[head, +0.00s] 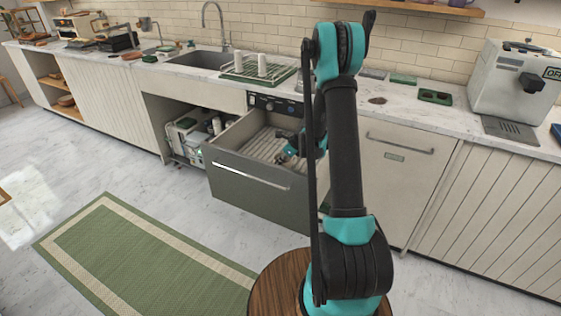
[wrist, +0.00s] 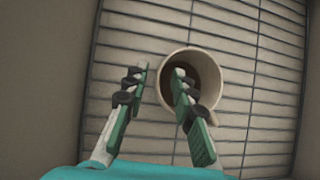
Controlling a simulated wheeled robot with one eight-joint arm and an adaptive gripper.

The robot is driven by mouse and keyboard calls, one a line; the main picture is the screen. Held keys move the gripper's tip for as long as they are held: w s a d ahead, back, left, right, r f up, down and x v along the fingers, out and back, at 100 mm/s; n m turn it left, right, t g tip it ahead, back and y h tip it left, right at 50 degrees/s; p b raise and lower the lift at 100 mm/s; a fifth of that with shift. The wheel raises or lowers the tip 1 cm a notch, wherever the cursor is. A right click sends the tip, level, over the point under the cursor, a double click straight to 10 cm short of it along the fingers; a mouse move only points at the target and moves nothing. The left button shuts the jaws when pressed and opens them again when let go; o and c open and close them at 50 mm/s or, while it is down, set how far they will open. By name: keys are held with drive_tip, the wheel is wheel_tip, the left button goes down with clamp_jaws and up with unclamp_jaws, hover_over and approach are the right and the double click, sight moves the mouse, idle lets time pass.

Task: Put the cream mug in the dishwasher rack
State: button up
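The cream mug (wrist: 205,56) stands upright in the slatted rack (wrist: 262,75), its open top and dark inside facing my wrist camera. The rack lies in the pulled-out dishwasher drawer; its slats (head: 258,147) also show in the head view. My gripper (wrist: 160,69) is open over the mug's left side. Its left finger is outside the mug, and its right finger overlaps the mouth; I cannot tell whether that fingertip is inside. A gap shows between the fingers and nothing is clamped. In the head view my gripper (head: 286,155) is low in the drawer, and the mug cannot be made out.
The grey drawer front (head: 250,182) and side walls surround my gripper. The countertop (head: 455,115) above holds a green drying rack (head: 262,74) with white cups, and a grey machine (head: 515,85) at right. A green rug (head: 140,250) lies on the open floor.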

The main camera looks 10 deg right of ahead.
drive_tip(key=v, duration=1.2)
drive_tip(key=s+a+r+n+h, duration=0.1)
drive_tip(key=s+r+n, duration=0.2)
drive_tip(key=s+n, duration=0.4)
drive_tip(key=s+a+r+n+h, duration=0.1)
drive_tip(key=s+r+n, duration=0.1)
drive_tip(key=s+n, duration=0.5)
drive_tip(key=s+d+f+n+h, duration=0.1)
drive_tip(key=s+n+h, duration=0.1)
drive_tip(key=s+n, duration=0.9)
drive_tip(key=s, duration=0.8)
drive_tip(key=shift+s+f+n+g+h, duration=0.2)
drive_tip(key=shift+f+n+g+h, duration=0.1)
drive_tip(key=shift+f, duration=0.05)
drive_tip(key=shift+c, duration=0.4)
